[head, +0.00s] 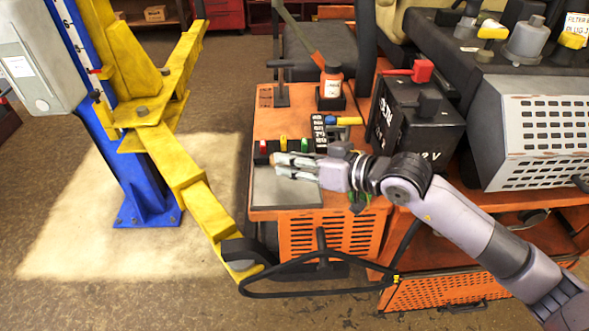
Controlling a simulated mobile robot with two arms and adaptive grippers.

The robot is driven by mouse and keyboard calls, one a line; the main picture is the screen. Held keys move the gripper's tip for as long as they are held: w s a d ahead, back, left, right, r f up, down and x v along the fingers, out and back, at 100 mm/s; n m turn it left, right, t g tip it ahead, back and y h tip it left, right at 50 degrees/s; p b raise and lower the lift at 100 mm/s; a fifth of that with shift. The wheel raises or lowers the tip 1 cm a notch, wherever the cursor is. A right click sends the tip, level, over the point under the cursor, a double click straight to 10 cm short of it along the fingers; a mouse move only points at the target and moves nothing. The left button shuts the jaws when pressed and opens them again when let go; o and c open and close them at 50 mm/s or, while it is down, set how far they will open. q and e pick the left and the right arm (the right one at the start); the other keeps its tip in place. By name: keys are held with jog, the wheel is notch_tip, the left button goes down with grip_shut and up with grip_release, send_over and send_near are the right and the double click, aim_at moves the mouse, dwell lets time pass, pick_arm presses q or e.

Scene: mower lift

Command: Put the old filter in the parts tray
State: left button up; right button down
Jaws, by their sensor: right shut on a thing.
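My right gripper (284,165) reaches in from the right over the orange mower body, its fingers pointing left. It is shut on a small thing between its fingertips. Only a tan-brown bit shows there, and I cannot tell whether it is the old filter. The fingers are above the back edge of a flat grey plate (287,192) on the mower body. I cannot tell whether this plate is the parts tray. A label with the word filter (577,22) stands at the top right, with its surroundings cut off. My left gripper is out of view.
A small black rack with red, yellow and green pieces (283,145) sits just behind the fingers. The yellow lift arm (185,175) and blue post (135,180) are left. Floor there is clear.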

notch_tip(320, 180, down, 4)
jog(key=shift+r+p, duration=0.1)
jog(key=shift+p, duration=0.45)
jog(key=shift+f+b, duration=0.25)
jog(key=shift+b, duration=0.15)
jog(key=c, duration=1.2)
grip_release()
jog(key=shift+r, duration=0.1)
jog(key=shift+c, duration=0.2)
